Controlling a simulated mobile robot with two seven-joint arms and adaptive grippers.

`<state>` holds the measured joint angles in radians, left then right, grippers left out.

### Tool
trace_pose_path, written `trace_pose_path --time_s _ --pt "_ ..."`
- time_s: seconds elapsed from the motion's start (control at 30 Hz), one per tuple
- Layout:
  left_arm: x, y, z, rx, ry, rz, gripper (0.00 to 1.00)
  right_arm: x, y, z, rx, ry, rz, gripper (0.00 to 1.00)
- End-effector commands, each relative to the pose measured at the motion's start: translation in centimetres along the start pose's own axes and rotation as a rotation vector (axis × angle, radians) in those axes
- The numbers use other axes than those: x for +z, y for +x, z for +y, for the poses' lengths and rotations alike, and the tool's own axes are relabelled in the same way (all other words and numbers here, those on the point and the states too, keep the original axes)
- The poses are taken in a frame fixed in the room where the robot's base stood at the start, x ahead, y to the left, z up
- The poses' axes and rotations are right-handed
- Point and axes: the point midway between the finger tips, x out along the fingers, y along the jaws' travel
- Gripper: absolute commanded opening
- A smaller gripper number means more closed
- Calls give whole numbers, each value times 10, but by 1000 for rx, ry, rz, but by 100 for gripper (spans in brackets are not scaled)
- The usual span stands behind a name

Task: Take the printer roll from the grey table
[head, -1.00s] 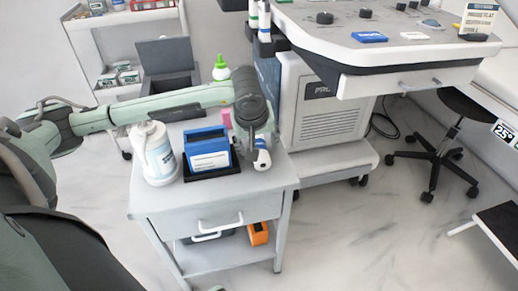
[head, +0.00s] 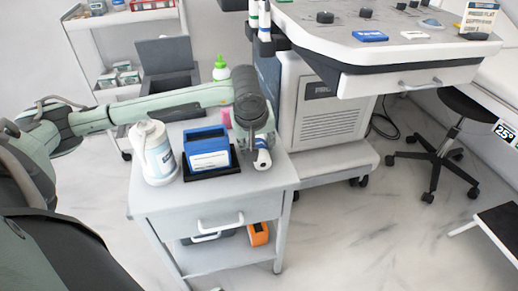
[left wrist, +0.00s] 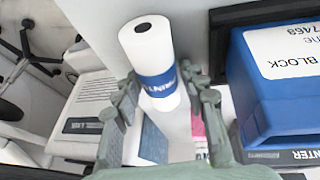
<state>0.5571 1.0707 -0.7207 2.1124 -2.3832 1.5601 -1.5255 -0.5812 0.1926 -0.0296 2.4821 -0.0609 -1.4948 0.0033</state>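The printer roll (head: 263,159), white with a blue band, is at the right side of the grey table (head: 215,199). In the left wrist view the roll (left wrist: 152,52) shows its end with a dark core hole. My left gripper (head: 259,143) is over the roll in the head view, partly covering it. In the left wrist view my left gripper (left wrist: 160,92) has one finger on each side of the roll, with narrow gaps visible. It looks open; firm contact is not visible. My right gripper is not in view.
A blue box (head: 207,150) in a black tray stands close beside the roll. A white bottle (head: 153,153) is left of it. A green-capped bottle (head: 221,72) and a pink item (head: 226,117) are behind. A large cart (head: 328,109) stands right of the table.

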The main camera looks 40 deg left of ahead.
Motion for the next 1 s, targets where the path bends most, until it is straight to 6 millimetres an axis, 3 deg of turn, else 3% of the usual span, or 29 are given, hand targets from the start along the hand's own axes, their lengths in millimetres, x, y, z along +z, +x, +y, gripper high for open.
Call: trace_pose_path --time_s 0.03,0.27,0.57,0.77,0.9,1.0 --pt "1 1 0 1 0 -3 30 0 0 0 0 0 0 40" --pt "2 1 0 0 1 -3 2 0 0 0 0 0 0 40" --pt "1 -1 0 0 1 -4 2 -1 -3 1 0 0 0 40" --pt "-6 -14 4 4 0 -1 2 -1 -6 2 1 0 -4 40" --pt "-17 -41 8 5 0 3 2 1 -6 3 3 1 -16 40" --pt "-43 -44 5 -1 -6 4 2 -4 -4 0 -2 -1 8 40"
